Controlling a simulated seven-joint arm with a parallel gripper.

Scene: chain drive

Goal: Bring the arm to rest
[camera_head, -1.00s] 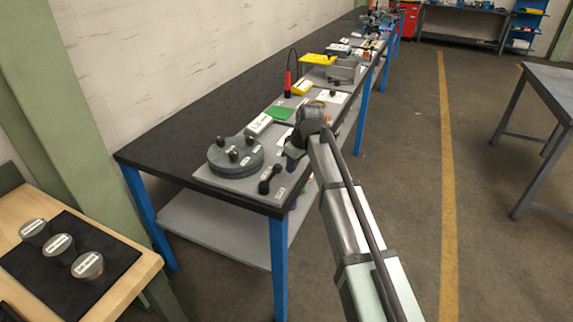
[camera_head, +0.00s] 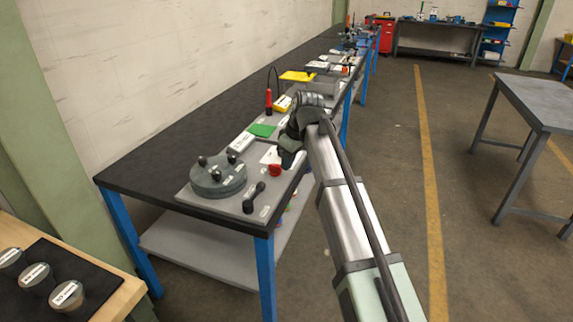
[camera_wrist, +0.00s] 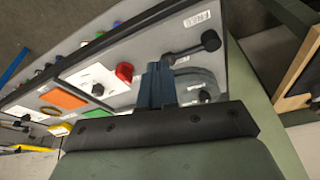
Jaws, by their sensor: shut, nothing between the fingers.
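My arm reaches up from the lower right in the head view, and my gripper (camera_head: 287,156) hangs at its end over the right edge of the long dark workbench (camera_head: 150,160). In the wrist view my gripper's fingers (camera_wrist: 157,85) are together with nothing between them. Behind them lie a black dumbbell-shaped part (camera_wrist: 208,42) and a round grey disc unit (camera_wrist: 205,82), partly hidden by the fingers. The gripper appears above the bench parts, apart from them.
The disc unit (camera_head: 217,178) with black knobs and the black dumbbell-shaped part (camera_head: 254,197) lie on a grey board. A red part (camera_head: 275,170) lies near my gripper. Three labelled round pots (camera_head: 35,277) stand on a wooden table at lower left. Open floor (camera_head: 390,180) lies right.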

